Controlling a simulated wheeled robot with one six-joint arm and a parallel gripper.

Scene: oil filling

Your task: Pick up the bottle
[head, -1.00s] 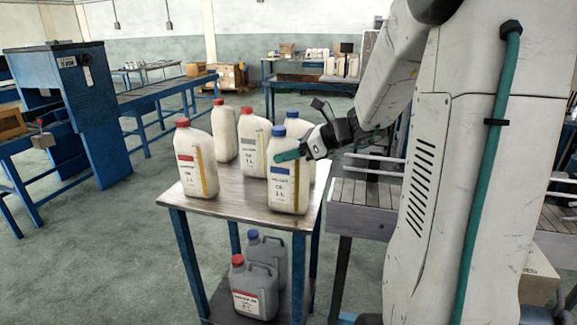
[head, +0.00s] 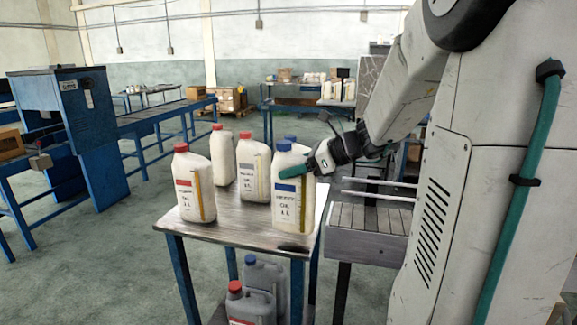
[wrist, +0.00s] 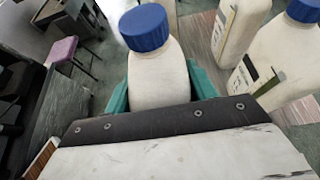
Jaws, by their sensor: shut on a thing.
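The held bottle (head: 292,205) is white with a blue cap and a blue label band. It is upright at the front right of the small metal-topped table (head: 235,232). My gripper (head: 306,166) comes from the right, shut around its upper body, one teal finger across its front. The bottle appears slightly raised, with a dark shadow on the tabletop below it. In the wrist view the bottle (wrist: 158,75) sits between the teal fingers, blue cap toward the camera; its lower part is hidden.
A second blue-capped bottle (wrist: 285,60) stands close behind the held one. Red-capped bottles stand at the left (head: 192,190) and behind (head: 223,157), (head: 253,172). Grey jugs (head: 252,305) sit on the shelf below. A slatted conveyor (head: 365,232) is right of the table.

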